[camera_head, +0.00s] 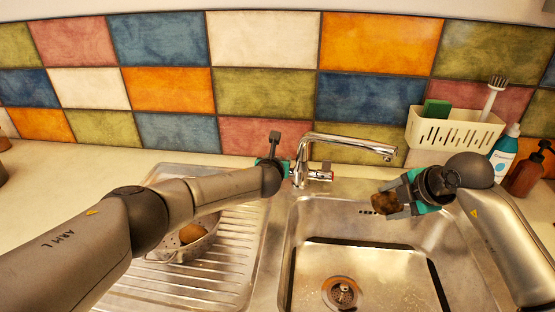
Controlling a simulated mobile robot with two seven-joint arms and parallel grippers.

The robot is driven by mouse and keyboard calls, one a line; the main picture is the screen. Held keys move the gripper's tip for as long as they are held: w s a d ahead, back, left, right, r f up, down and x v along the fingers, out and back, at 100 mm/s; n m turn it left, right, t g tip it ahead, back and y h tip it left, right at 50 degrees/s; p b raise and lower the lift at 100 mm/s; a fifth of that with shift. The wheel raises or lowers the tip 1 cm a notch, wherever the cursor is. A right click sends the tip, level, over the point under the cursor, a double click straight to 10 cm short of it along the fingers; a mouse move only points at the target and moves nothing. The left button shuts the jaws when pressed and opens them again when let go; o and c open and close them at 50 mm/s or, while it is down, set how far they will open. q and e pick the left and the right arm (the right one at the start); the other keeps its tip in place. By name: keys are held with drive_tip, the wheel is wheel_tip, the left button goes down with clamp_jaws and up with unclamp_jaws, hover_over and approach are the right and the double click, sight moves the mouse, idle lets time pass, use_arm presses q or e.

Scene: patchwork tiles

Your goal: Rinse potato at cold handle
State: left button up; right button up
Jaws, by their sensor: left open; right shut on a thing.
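The brown potato (384,203) is in my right gripper (391,200), which is shut on it above the right part of the sink basin (300,235). The potato is below the tip of the chrome faucet (345,142) and close to it in the picture. No stream of water shows from the spout. My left gripper (279,158) is open just left of the faucet's base. A handle with a red mark (325,176) shows on the faucet's right side. The cold handle does not show clearly; my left gripper covers the faucet's left side.
A colander (205,243) with another brown potato (191,233) stands on the ribbed drainboard, partly behind my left arm. A cream caddy (455,132) with a green sponge and brush, a blue-white bottle (503,150) and a brown bottle (525,175) stand at the back right.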

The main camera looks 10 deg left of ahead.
use_arm(q)
drive_tip(key=shift+w+f, duration=0.1)
drive_tip(key=shift+w, duration=0.15)
clamp_jaws()
idle(0.6)
